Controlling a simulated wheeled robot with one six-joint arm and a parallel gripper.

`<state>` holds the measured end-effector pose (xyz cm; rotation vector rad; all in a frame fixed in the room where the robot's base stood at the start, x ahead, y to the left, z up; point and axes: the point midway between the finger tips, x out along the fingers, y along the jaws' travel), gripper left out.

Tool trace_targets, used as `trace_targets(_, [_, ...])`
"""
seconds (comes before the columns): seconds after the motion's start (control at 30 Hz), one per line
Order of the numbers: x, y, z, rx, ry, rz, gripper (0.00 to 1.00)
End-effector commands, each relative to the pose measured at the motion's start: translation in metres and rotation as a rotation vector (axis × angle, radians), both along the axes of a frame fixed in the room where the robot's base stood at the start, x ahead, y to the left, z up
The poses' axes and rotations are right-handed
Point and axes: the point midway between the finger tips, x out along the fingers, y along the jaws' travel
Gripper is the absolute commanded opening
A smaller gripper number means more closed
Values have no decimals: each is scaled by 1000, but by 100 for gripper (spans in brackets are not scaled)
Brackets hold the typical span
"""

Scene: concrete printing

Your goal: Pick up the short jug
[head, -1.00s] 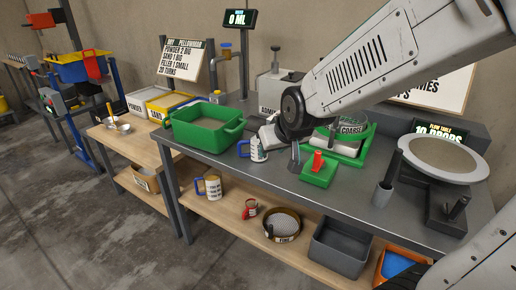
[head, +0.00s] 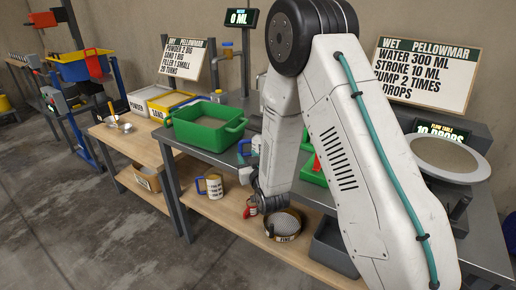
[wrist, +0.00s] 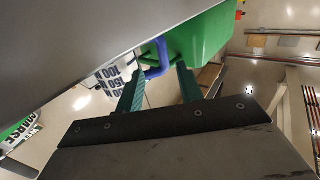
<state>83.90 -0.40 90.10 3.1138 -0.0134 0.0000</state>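A white jug with dark markings and a blue handle (head: 256,144) stands on the grey bench, partly hidden by my arm. The wrist view shows its marked body (wrist: 108,77) and handle beyond the bench edge. A second white jug with a blue handle (head: 214,186) stands on the wooden lower shelf. A small red jug (head: 250,209) is also on that shelf, close to my wrist. I cannot tell which is the short jug. My gripper (wrist: 160,69) is open, its teal fingers apart with nothing held; the jug handle shows behind the gap.
A green tub (head: 207,126) stands on the bench left of the jug. The grey bench slab (wrist: 70,45) lies very close to my gripper. A sieve (head: 285,225) and a grey bin (head: 332,246) sit on the shelf.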

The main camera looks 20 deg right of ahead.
Motion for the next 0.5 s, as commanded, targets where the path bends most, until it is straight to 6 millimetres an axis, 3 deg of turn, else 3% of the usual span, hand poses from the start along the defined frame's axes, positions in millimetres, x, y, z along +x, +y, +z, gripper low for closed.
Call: trace_targets(0.5, [66,4,2,0,-1,0,37])
